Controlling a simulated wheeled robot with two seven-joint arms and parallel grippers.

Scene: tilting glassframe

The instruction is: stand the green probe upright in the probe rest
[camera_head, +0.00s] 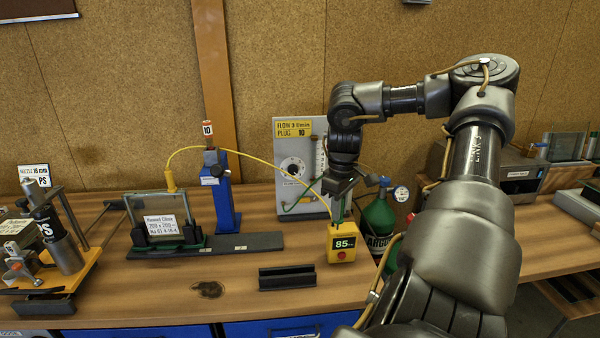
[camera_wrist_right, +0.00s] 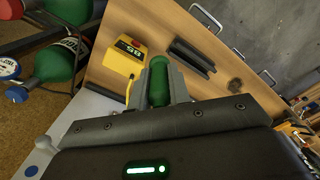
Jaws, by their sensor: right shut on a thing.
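My right gripper (camera_head: 341,200) is shut on the green probe (camera_wrist_right: 158,85), a short green cylinder. In the wrist view the probe lies between the two grey fingers. I cannot tell for sure which thing is the probe rest. A dark grooved block (camera_head: 287,277) lies on the bench left of the yellow box; it also shows in the wrist view (camera_wrist_right: 192,57). My left gripper is not in view.
A small glass frame (camera_head: 165,226) stands on a dark base plate beside a blue post (camera_head: 221,195). A yellow cable (camera_head: 262,159) arches from the frame to the yellow box. A flow panel (camera_head: 297,165) and a green bottle (camera_head: 379,215) stand behind. The front bench is mostly clear.

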